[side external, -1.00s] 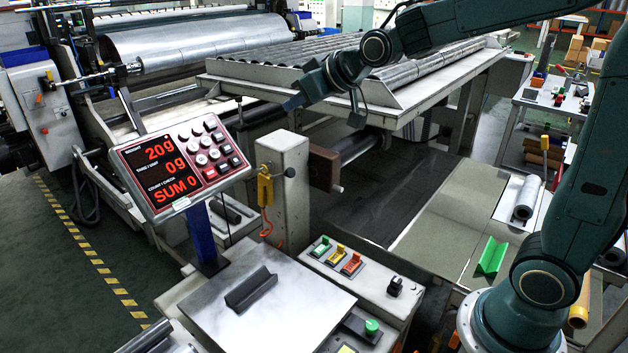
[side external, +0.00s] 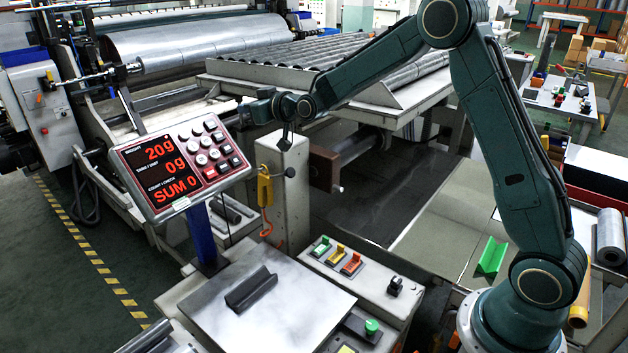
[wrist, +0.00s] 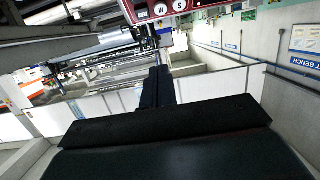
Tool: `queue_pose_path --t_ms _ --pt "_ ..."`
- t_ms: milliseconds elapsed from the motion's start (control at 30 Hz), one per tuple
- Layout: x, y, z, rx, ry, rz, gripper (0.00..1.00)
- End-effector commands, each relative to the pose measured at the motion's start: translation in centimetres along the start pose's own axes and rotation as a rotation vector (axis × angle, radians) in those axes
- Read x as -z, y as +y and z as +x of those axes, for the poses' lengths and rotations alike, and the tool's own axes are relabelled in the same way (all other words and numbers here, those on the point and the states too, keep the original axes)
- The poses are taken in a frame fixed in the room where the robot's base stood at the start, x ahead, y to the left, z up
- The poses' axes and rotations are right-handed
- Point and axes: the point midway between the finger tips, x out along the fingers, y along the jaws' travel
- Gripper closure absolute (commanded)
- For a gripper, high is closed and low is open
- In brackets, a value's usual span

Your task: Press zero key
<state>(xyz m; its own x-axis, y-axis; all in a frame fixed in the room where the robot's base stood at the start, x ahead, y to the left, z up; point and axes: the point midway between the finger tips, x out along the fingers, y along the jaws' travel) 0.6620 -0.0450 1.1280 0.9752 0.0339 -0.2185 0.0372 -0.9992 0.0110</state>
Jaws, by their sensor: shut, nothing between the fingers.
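The scale's display panel (side external: 182,162) stands tilted on a blue post, with red readouts of 20g, 0g and SUM 0. Its keypad (side external: 208,152) has several round light keys and some red and dark ones; the labels are too small here to tell which is the zero key. My gripper (side external: 243,113) is just right of the panel's upper right corner, apart from the keys in the picture. In the wrist view my gripper (wrist: 158,72) is shut and empty, its fingers pointing up toward the panel's edge (wrist: 170,12), where a few round keys show.
A weighing plate (side external: 255,300) with a dark V-shaped holder (side external: 251,288) lies below the panel. A pale post (side external: 283,190) with a yellow hanging control (side external: 265,187) stands right of the panel. A box with coloured switches (side external: 338,257) is at its foot. The roller table (side external: 345,70) lies behind.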

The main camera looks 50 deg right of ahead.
Motion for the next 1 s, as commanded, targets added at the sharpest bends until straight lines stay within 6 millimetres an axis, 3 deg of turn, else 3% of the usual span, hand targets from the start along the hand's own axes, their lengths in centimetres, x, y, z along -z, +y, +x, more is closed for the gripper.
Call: queue_pose_path --t_ms 200,400,1000 --pt "-2.3 1.3 3.3 -0.016 0.079 0.008 1.0" --pt "-3.7 2.1 5.2 -0.028 0.137 0.014 1.0" --pt "-4.4 2.6 5.9 -0.036 0.168 0.016 1.0"
